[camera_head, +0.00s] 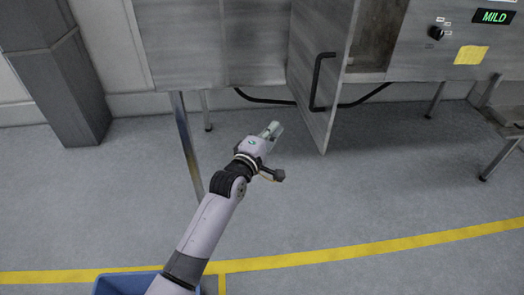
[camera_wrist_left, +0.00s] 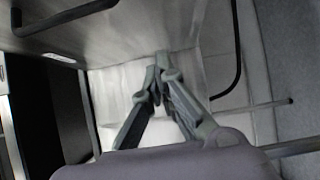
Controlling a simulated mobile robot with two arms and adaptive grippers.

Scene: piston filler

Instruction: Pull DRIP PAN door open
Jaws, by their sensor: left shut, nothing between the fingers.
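The grey metal drip pan door (camera_head: 325,45) stands swung outward from the cabinet in the head view, with the open compartment (camera_head: 376,38) showing to its right. Its black bar handle (camera_head: 315,85) is on the door face. My left gripper (camera_head: 275,128) is shut and empty, below and left of the handle and apart from it. In the left wrist view, my left fingertips (camera_wrist_left: 160,60) meet in front of a pale surface, and a black handle (camera_wrist_left: 65,17) on a grey panel shows at the upper left. My right gripper is not in view.
A control panel with a knob (camera_head: 437,33), a yellow note (camera_head: 471,55) and a green "MILD" display (camera_head: 494,17) is at the upper right. Metal legs (camera_head: 187,145) and dark hoses (camera_head: 262,99) are under the cabinet. A blue bin (camera_head: 125,283) is at the bottom; the floor between is clear.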

